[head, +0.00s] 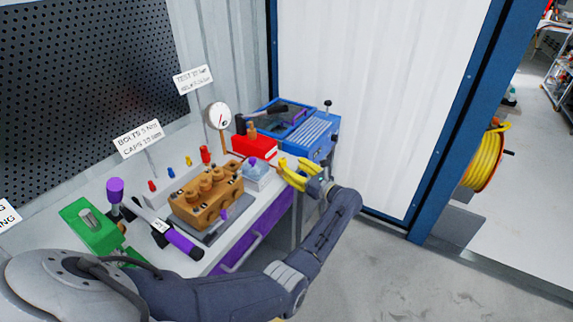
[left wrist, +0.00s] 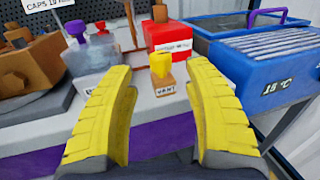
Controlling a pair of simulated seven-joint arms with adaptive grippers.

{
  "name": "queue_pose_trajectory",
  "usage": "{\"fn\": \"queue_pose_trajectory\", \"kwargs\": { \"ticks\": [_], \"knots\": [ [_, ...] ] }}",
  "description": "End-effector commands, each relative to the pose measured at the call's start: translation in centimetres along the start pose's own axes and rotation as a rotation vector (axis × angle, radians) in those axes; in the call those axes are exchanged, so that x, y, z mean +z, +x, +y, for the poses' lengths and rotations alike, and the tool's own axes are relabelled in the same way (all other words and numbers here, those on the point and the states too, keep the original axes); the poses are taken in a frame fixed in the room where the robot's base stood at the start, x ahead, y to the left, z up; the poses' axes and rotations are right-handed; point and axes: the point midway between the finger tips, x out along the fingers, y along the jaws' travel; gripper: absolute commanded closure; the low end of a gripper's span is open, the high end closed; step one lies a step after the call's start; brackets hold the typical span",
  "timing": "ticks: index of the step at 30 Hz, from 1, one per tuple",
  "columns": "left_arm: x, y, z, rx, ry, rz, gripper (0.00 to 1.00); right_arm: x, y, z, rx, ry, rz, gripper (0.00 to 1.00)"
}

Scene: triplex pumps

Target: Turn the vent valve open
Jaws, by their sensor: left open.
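The vent valve shows in the left wrist view as a small yellow handle (left wrist: 161,64) standing upright on a tan block (left wrist: 166,83) with a "VENT" label. It sits near the front edge of the bench. My left gripper (head: 296,171) is open, with its yellow fingers spread. In the left wrist view the fingers (left wrist: 161,72) frame the valve from the near side, one to its left and one to its right, with nothing held. I cannot tell how far the fingertips are from the handle. In the head view I cannot make out the valve near the fingers.
A red box (left wrist: 168,38) stands behind the valve, and a blue bin (left wrist: 262,62) is close on the right. A grey block with a purple knob (left wrist: 92,55) is on the left. The brown pump (head: 205,200) and gauge (head: 217,116) stand further left on the bench.

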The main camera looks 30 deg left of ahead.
Motion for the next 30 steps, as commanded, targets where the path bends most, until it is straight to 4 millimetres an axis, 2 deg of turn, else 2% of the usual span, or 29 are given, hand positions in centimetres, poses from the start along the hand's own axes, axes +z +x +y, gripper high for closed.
{"fn": "queue_pose_trajectory", "kwargs": {
  "ticks": [1, 6, 12, 18, 30],
  "knots": [
    [-0.1, -1.0, 0.0, -0.002, -0.001, 0.003, 0.48, 0.0, 0.0, 0.0, 0.0, 0.0, 0.0, 0.56],
    [0.0, -3.4, 0.0, -0.001, 0.0, 0.001, 0.48, 0.0, 0.0, -0.1, 0.0, 0.0, 0.0, 0.56],
    [0.0, -5.2, 0.0, 0.0, 0.0, -0.001, 0.48, 0.0, 0.0, -0.1, -0.001, 0.0, 0.0, 0.56],
    [0.0, -5.8, 0.0, 0.001, -0.001, 0.0, 0.48, 0.0, 0.0, -0.1, -0.001, 0.0, 0.0, 0.56],
    [0.0, -5.8, 0.0, 0.0, 0.001, -0.001, 0.48, 0.0, 0.0, -0.1, -0.001, 0.0, 0.0, 0.56]
  ]
}}
